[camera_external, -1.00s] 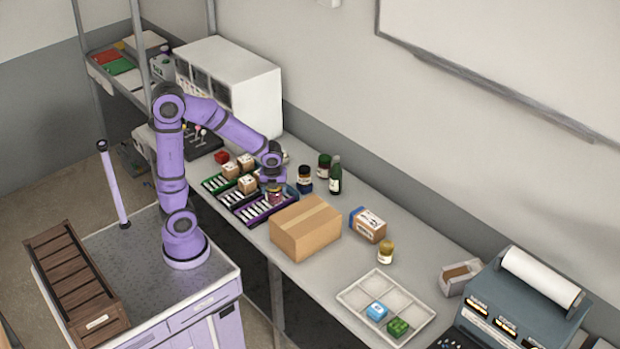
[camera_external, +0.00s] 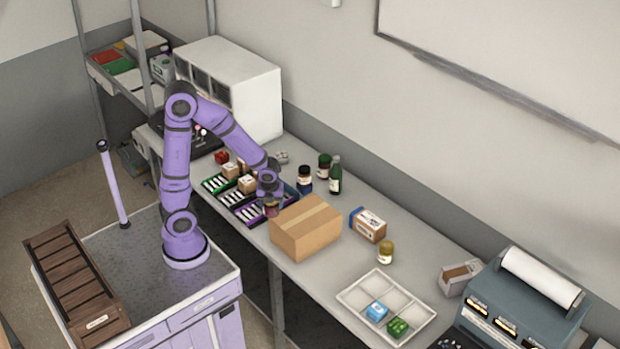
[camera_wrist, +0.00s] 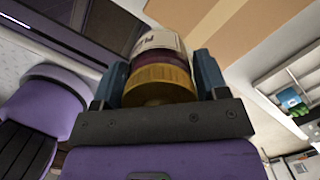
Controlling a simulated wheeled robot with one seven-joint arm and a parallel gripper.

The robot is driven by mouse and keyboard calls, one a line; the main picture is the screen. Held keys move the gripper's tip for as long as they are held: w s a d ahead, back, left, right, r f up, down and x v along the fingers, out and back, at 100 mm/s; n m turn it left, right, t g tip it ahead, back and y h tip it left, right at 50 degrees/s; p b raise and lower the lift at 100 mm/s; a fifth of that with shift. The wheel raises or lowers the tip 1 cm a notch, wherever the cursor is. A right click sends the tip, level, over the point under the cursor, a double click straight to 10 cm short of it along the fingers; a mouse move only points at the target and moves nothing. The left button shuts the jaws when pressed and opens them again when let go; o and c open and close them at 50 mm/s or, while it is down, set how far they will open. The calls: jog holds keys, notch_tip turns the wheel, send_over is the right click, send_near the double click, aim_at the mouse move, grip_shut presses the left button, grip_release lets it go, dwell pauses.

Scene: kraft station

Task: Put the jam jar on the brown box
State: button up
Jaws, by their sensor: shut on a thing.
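The brown box (camera_external: 306,228) is a closed cardboard carton with a tape strip, standing on the table in the external view. It also shows at the top of the wrist view (camera_wrist: 215,30). My gripper (camera_wrist: 160,88) is shut on a jar with a gold lid (camera_wrist: 160,78), a dark red body and a white label, which I take for the jam jar. In the external view my gripper (camera_external: 270,203) holds the jar (camera_external: 271,209) just left of the box, over the purple tray's end. Whether the jar touches anything below cannot be told.
Purple (camera_external: 253,211) and green (camera_external: 214,183) slotted trays with small boxes lie left of the carton. A dark jar (camera_external: 305,180), a green bottle (camera_external: 335,176), a brown-and-blue box (camera_external: 368,225) and a yellow jar (camera_external: 386,252) stand behind and right. A white divided tray (camera_external: 350,297) lies right.

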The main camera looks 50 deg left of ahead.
jog(key=w+d, duration=0.1)
jog(key=w, duration=0.3)
jog(key=w+d+f, duration=0.1)
jog(key=w+d, duration=0.1)
jog(key=w, duration=0.2)
jog(key=w+d, duration=0.2)
jog(key=w, duration=0.2)
jog(key=shift+w+f, duration=0.15)
jog(key=shift+w, duration=0.25)
jog(key=shift+f, duration=1.75)
jog(key=o, duration=1.1)
jog(key=shift+f, duration=0.15)
